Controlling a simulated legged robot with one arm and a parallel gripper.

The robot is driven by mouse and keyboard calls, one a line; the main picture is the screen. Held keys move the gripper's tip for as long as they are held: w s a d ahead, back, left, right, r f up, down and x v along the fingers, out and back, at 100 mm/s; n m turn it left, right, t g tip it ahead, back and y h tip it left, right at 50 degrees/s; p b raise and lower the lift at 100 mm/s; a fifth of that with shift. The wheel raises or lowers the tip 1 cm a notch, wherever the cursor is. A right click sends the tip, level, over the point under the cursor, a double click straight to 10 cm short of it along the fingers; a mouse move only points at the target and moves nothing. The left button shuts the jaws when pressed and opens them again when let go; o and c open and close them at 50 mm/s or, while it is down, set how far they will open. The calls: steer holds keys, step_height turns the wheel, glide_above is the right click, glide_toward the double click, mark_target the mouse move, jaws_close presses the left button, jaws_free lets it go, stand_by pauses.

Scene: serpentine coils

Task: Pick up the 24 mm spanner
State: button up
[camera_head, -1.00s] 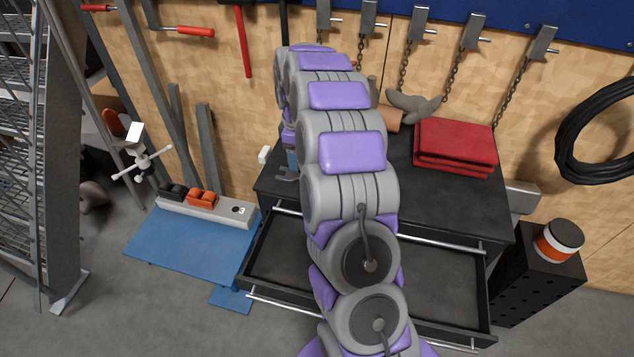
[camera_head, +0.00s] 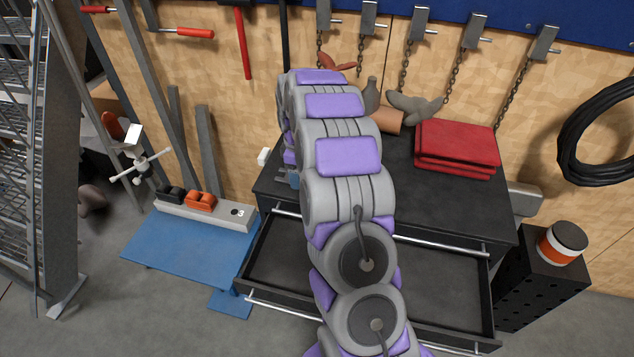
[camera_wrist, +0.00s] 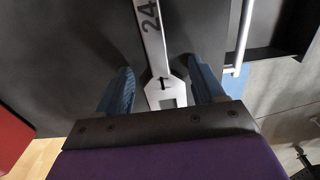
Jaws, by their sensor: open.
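The 24 mm spanner (camera_wrist: 151,42) shows in the wrist view as a flat silver bar marked "24", with a square-holed end nearest me. It lies on a dark surface and runs away from me out of the top of the picture. My gripper (camera_wrist: 164,84) is open, with one blue finger on each side of the spanner's near end and a gap on both sides. I cannot tell how high the fingers are above the surface.
The black bench top (camera_head: 459,198) carries folded red cloths (camera_head: 456,146) and a grey glove-like thing (camera_head: 414,106). Below it an open drawer (camera_head: 440,285) sticks out and looks empty where visible. A black perforated stand (camera_head: 540,275) with an orange-banded can (camera_head: 562,243) is at right.

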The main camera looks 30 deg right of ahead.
jaws_close()
stand_by(0.6)
